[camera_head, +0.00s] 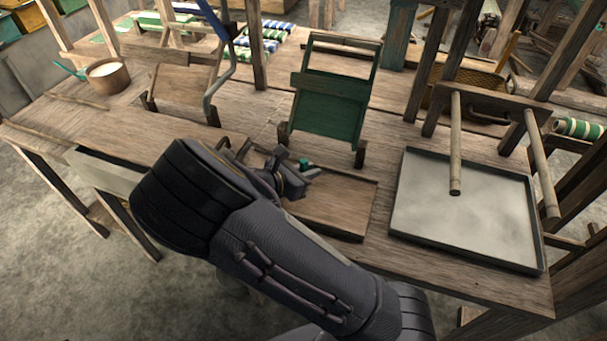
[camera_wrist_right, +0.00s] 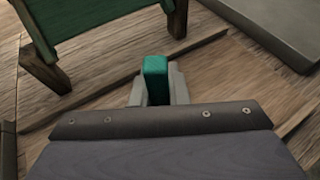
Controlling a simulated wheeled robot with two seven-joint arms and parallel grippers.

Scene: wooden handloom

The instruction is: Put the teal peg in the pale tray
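The teal peg (camera_head: 304,163) shows as a small bright block at the tip of my right gripper (camera_head: 302,171). In the right wrist view the teal peg (camera_wrist_right: 155,80) stands between the two pale fingers of my right gripper (camera_wrist_right: 157,92), which flank it closely on both sides. The gripper is over a shallow wooden tray; I cannot tell how far the peg is above it. The pale tray (camera_head: 435,205), wide, grey and dark-rimmed, lies to the right on the bench and looks empty. Its corner also shows in the wrist view (camera_wrist_right: 275,25). My left gripper is not in view.
The shallow wooden tray (camera_head: 345,205) is left of the pale tray. A green wooden stand (camera_head: 330,105) rises behind the gripper. Wooden rods (camera_head: 456,150) of a frame overhang the pale tray. A bowl (camera_head: 108,76) stands at the far left.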

